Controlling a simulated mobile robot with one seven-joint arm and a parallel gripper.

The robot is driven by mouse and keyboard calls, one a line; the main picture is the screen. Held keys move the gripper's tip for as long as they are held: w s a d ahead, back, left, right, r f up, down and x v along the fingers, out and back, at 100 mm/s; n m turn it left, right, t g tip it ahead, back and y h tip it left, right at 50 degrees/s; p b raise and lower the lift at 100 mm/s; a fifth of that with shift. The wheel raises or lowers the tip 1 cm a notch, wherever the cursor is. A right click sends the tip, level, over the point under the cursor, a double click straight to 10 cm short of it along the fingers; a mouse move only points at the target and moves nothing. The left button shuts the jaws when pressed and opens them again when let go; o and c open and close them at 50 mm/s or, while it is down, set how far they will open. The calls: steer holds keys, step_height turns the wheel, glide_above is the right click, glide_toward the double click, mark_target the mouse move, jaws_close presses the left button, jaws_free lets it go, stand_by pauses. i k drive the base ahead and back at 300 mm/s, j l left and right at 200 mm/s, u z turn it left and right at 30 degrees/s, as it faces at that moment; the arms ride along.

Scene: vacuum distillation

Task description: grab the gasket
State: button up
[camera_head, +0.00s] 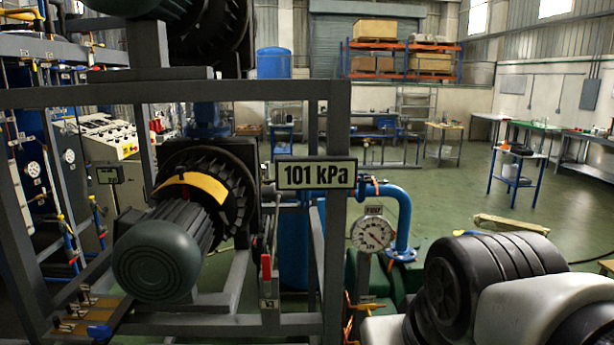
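I cannot clearly pick out the gasket in the head view. A yellow curved band (191,184) lies over the top of a finned black motor (165,250) in the grey frame at the left, but I cannot tell what it is. My gripper is not in view. Black and pale grey rounded links at the lower right look like parts of my own arm and hide what is behind them.
A grey steel frame (338,220) stands close in front, with a "101 kPa" sign (316,174), a blue pipe (402,215) and a round gauge (371,233). A red-handled lever (266,267) is below. Open green floor (455,200) and workbenches (520,152) lie beyond.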

mark_target(366, 178)
steer(key=i+l+u, duration=0.2)
steer(key=i+l, duration=0.2)
steer(key=l, duration=0.25)
steer(key=i+l, duration=0.2)
steer(key=l, duration=0.15)
steer(key=u, duration=0.05)
